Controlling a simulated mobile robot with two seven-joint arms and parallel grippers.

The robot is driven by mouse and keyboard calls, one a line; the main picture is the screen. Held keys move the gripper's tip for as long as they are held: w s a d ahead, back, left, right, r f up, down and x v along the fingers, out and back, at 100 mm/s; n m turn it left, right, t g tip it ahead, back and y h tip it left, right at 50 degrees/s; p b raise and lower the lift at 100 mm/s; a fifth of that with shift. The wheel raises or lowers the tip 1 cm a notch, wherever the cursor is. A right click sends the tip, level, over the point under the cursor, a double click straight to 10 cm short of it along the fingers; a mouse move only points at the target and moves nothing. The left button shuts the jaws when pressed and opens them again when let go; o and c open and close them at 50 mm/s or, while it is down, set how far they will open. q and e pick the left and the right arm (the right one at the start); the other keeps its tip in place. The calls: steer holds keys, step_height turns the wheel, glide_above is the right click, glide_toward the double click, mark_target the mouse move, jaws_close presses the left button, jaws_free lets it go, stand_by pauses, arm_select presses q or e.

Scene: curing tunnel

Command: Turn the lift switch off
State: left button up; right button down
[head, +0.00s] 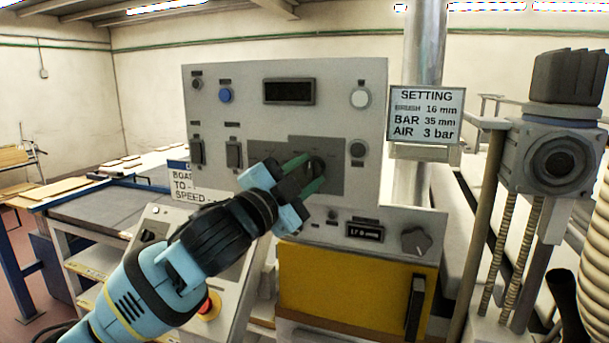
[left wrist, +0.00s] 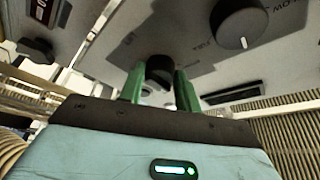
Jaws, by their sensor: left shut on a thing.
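The grey control panel (head: 230,120) stands in front of me. My left gripper (head: 308,172) reaches up to its middle, and its green fingers are shut on a dark knob (head: 317,167) over a darker grey plate. In the left wrist view the fingers (left wrist: 160,88) stand on both sides of this dark round knob (left wrist: 158,68). I cannot read a label that names it as the lift switch, and no pointer mark on it shows. My right gripper is in neither view.
A larger black knob with a white line (left wrist: 240,24) is close by the gripper in the left wrist view. A blue button (head: 225,96) and a white button (head: 360,98) are higher on the panel. A settings sign (head: 426,115) and a motor unit (head: 555,160) are at the right.

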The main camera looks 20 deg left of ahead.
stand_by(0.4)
arm_select(q)
steer(key=o, duration=1)
steer(key=shift+v, duration=3.9)
